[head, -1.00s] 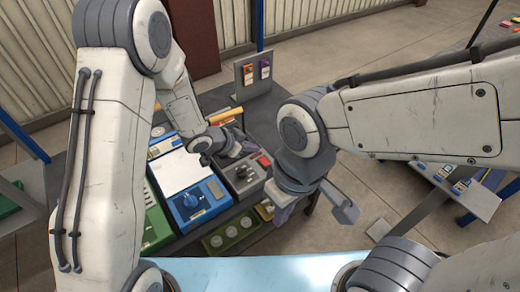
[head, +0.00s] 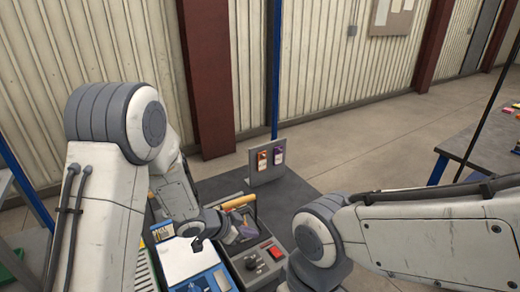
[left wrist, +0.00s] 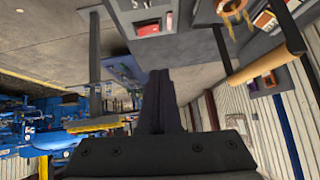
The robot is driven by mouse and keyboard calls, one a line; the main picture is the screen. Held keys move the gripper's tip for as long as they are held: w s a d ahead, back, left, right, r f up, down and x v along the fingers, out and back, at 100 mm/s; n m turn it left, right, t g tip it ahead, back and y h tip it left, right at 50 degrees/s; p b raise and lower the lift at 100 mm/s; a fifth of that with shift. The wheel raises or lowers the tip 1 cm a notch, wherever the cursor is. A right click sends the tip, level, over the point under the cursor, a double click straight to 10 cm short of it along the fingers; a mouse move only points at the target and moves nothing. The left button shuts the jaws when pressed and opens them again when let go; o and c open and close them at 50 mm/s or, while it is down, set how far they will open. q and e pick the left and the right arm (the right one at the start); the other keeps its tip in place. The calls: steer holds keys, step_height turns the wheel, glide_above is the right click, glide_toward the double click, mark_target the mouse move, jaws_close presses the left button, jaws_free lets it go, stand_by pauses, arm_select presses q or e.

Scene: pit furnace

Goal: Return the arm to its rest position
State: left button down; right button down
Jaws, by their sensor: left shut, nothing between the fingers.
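My left arm comes in from the left in the head view and bends down over the workbench. Its gripper (head: 241,230) is above the grey control box, near an orange-yellow handle (head: 238,202). In the left wrist view the two dark fingers (left wrist: 160,95) are together with nothing between them. In the head view my right arm crosses in from the right; its gripper is out of the picture.
The grey control box (head: 251,272) has a red switch. A board (head: 254,166) with orange and purple tags stands behind. A side table (head: 482,150) is at right. Open floor lies between.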

arm_select(q)
steer(key=s+r+n+g+y, duration=0.1)
steer(key=s+r, duration=0.3)
steer(key=s, duration=0.5)
steer(key=s+r+n+g+y, duration=0.1)
steer(key=s+r+g+y, duration=0.1)
steer(key=s, duration=0.7)
steer(key=s+r+n+g+y, duration=0.2)
steer(key=s+r, duration=0.4)
steer(key=s, duration=0.3)
steer(key=shift+s+a+g+y, duration=0.3)
steer(key=shift+s+a+y, duration=0.1)
steer(key=shift+y, duration=0.1)
steer(key=shift+r, duration=0.15)
